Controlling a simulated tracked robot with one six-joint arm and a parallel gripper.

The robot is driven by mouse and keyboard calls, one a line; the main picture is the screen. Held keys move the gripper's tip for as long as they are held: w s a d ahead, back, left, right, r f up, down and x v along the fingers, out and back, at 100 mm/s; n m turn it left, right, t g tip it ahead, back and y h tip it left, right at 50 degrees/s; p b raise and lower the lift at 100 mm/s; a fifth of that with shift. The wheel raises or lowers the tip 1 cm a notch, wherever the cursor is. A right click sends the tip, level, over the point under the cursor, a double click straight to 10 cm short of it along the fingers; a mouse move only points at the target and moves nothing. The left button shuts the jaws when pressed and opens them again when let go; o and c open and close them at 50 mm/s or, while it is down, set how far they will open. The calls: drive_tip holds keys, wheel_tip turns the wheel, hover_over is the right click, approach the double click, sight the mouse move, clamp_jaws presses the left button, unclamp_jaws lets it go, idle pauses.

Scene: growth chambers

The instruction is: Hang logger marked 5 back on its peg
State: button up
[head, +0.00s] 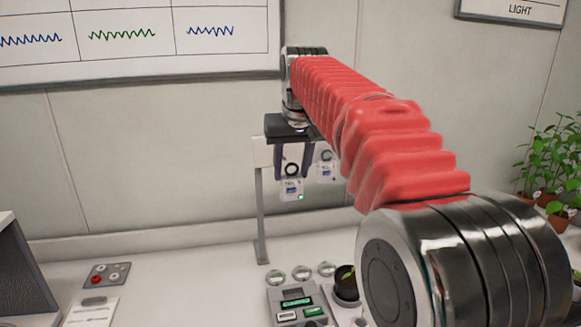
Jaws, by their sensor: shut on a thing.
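My gripper (292,173) points down near the middle of the head view, its two dark fingers on either side of a logger's dark ring. It is shut on this logger (291,190), a small white box with a blue-grey display and a green light at its lower right. The logger hangs upright below the fingers, in front of a pale rack (261,215) with a post and a crossbar. Its number is too small to read. A second white logger (326,171) hangs by its ring just to the right. The pegs are hidden behind my gripper and arm.
Below the rack, a grey device (297,307) with green labels, several round lids (302,273) and a dark pot (346,286) with a seedling stand on the white bench. A control box with a red button (107,275) lies left. Potted plants (553,165) stand right.

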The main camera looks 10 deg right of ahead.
sight(284, 157)
drive_tip(key=shift+w, duration=0.2)
idle(0.3)
drive_tip(key=shift+w+f, duration=0.2)
drive_tip(key=shift+w, duration=1.9)
drive_tip(key=shift+w+f, duration=0.15)
drive_tip(key=shift+w, duration=1.9)
drive_tip(key=shift+w+f, duration=0.25)
drive_tip(key=shift+w, duration=0.55)
drive_tip(key=o, duration=1.6)
